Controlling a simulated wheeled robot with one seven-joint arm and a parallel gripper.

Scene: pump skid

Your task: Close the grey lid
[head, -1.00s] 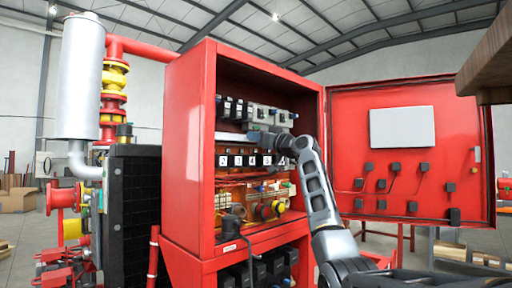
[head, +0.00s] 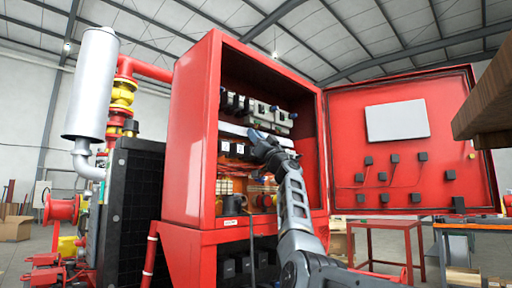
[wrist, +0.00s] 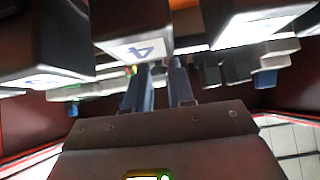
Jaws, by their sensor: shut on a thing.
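My gripper (head: 260,141) is inside the red cabinet, in front of the light strip across its middle. In the wrist view my gripper's two dark fingers (wrist: 162,88) are close together, beneath dark blocks with white labels; one label reads 4. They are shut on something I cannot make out. I cannot pick out the grey lid for certain; the pale grey strip (head: 232,129) crosses the cabinet beside my gripper, and my arm hides part of it.
The red cabinet (head: 197,140) stands open, its red door (head: 350,150) swung out to the right. Black and grey modules (head: 262,111) fill the row above my gripper. A brown board edge (head: 487,110) juts in at the right. A dark radiator (head: 132,195) stands to the left.

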